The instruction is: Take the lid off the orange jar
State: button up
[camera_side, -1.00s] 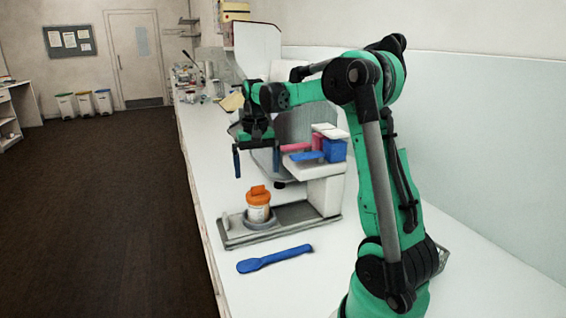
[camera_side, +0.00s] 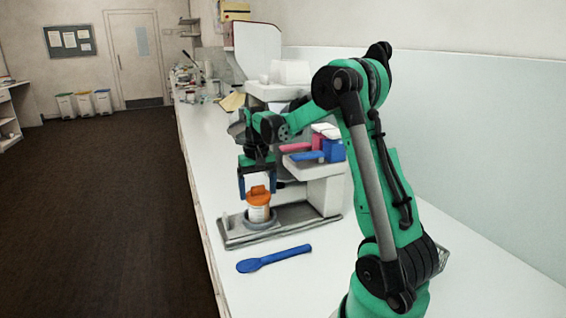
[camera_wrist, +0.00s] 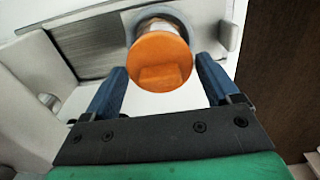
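The jar (camera_side: 258,214) has a pale body and an orange lid (camera_side: 259,191) with a raised grip on top. It stands upright on the round platform of the mill's base. My gripper (camera_side: 258,196) is open, pointing down just above the lid, with a blue finger on either side of it in the side view. In the wrist view the orange lid (camera_wrist: 160,62) shows between and slightly beyond the two blue fingertips of my gripper (camera_wrist: 163,72). Gaps show on both sides, and neither finger appears to touch it.
A blue spatula (camera_side: 274,259) lies on the white counter (camera_side: 290,288) in front. The counter's left edge drops to a dark floor.

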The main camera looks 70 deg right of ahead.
jog(key=c, duration=0.5)
jog(key=shift+r, duration=0.1)
notch_tip(320, 180, up, 20)
jog(key=shift+f, duration=0.1)
dwell(0.4)
